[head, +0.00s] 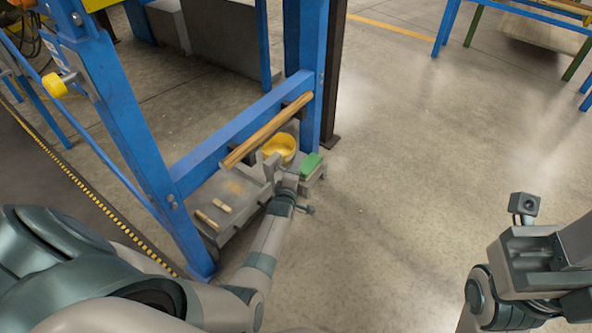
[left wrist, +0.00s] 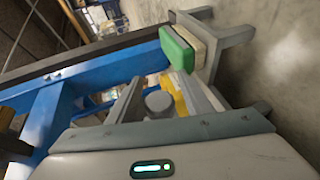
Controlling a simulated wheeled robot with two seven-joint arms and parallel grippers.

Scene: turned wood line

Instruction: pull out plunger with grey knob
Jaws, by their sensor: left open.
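A grey round knob (left wrist: 158,101) shows in the left wrist view, between the two fingers of my open left gripper (left wrist: 162,88). I cannot tell whether the fingers touch it, and its shaft is hidden. In the head view my left gripper (head: 284,172) reaches over a low grey shelf beside the blue frame, and the grey knob cannot be made out there. A different knob, yellow (head: 55,85), sticks out from the blue post at the left. My right arm's end (head: 528,255) is at the right over bare floor; its fingers are not clear.
The blue frame (head: 120,115) stands close to my left arm, with a wooden bar (head: 267,131) along it. A yellow bowl (head: 280,145) and a green-and-cream block (head: 310,164) are close to the left gripper. Wood pieces (head: 222,205) lie on the grey shelf (head: 238,187). Floor at right is clear.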

